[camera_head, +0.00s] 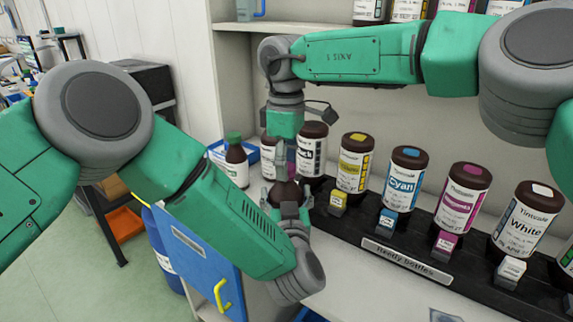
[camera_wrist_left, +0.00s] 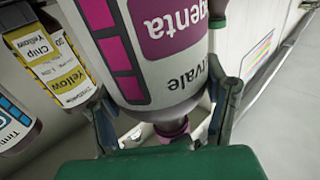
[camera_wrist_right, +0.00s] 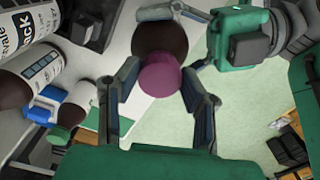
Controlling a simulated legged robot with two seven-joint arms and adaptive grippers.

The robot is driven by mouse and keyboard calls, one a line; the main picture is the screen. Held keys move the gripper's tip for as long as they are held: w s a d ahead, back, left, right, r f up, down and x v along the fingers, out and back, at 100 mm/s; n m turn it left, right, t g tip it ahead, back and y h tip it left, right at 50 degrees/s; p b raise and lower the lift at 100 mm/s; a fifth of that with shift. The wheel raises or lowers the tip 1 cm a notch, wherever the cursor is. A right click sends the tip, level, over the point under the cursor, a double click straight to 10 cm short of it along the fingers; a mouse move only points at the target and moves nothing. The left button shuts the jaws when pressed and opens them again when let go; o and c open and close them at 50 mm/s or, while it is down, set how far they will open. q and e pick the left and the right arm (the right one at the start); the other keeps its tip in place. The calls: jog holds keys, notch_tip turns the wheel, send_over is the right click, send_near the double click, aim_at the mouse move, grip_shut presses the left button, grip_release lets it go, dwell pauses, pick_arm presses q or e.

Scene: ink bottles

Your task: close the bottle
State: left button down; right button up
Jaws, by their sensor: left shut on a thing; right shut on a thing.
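The dark brown bottle (camera_head: 283,191) is between my two grippers in the head view. In the left wrist view a bottle with a Magenta label (camera_wrist_left: 165,50) appears upside down and close, with a magenta cap (camera_wrist_left: 172,128) at its narrow end. My left gripper (camera_head: 290,208) is shut on the bottle from below. My right gripper (camera_head: 288,168) points down from above, shut on the magenta cap, which the right wrist view shows (camera_wrist_right: 158,75) against the brown bottle. Whether the cap is fully seated cannot be told. My grippers hide much of the bottle.
A black rack (camera_head: 405,258) of several ink bottles, including Cyan (camera_head: 400,180) and White (camera_head: 527,222), stands to the right. A green-capped bottle (camera_head: 236,163) and a blue tray (camera_head: 217,152) are to the left. A strip of white counter (camera_head: 355,275) in front is clear.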

jog(key=m, duration=0.3)
jog(key=shift+w+r, duration=0.1)
jog(key=shift+w, duration=0.1)
jog(key=o, duration=0.7)
jog(key=shift+o, duration=0.2)
jog(key=shift+s, duration=0.1)
jog(key=shift+s+r, duration=0.1)
jog(key=shift+r, duration=2.15)
